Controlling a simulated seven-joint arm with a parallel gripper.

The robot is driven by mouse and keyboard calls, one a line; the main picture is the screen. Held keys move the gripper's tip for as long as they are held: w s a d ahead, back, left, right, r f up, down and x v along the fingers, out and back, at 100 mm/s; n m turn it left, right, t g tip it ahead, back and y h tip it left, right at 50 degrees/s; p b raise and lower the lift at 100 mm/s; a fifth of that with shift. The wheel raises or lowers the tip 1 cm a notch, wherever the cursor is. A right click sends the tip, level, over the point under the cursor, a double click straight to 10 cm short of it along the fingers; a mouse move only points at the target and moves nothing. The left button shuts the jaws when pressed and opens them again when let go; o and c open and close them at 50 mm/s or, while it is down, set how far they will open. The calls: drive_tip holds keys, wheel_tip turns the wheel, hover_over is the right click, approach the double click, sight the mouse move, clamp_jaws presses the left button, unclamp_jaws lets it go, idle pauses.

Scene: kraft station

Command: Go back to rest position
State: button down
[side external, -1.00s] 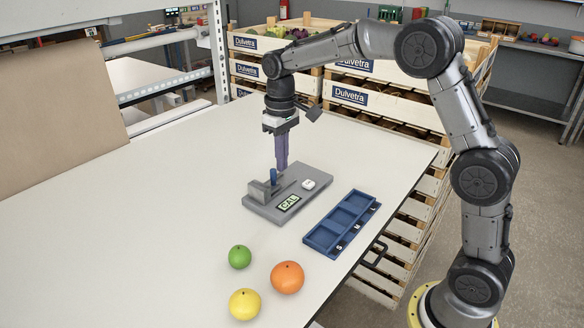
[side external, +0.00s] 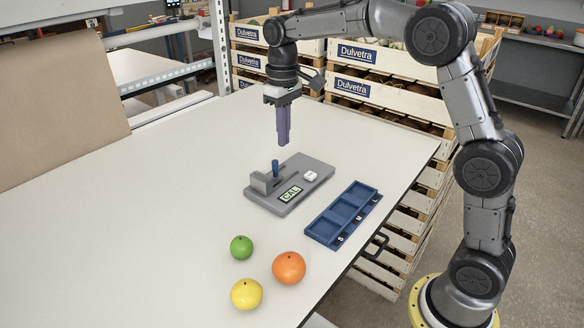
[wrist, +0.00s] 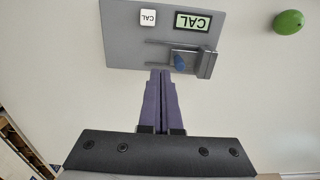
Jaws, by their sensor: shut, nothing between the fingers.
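My gripper (side external: 283,142) is shut and empty. It hangs pointing down, above the table and clear of the grey device below it. The grey device (side external: 290,207) has a display reading CAL, a white button (side external: 310,176), a grey block and a blue peg (side external: 275,168). In the wrist view my gripper's purple fingers (wrist: 160,75) are together, near the edge of the grey device (wrist: 125,40). The CAL display (wrist: 192,22) and blue peg (wrist: 180,62) show there too.
A blue tray (side external: 322,238) marked S, M, L stands empty beside the device. A green fruit (side external: 241,247), an orange fruit (side external: 289,268) and a yellow fruit (side external: 246,294) lie at the front. Wooden crates (side external: 385,100) stand behind the table (side external: 120,240). The table's left side is clear.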

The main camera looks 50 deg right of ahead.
drive_tip(key=s+a+r+t, duration=0.2)
drive_tip(key=s+r+t, duration=0.1)
drive_tip(key=s+r, duration=0.9)
drive_tip(key=s+f+t, duration=0.1)
drive_tip(key=s+f, duration=0.5)
drive_tip(key=s, duration=0.2)
drive_tip(key=s+a+f+t, duration=0.1)
drive_tip(key=s+f, duration=0.4)
drive_tip(key=s, duration=0.3)
drive_tip(key=shift+s+f+t, duration=0.3)
drive_tip(key=shift+s+f, duration=0.05)
drive_tip(key=shift+f, duration=0.05)
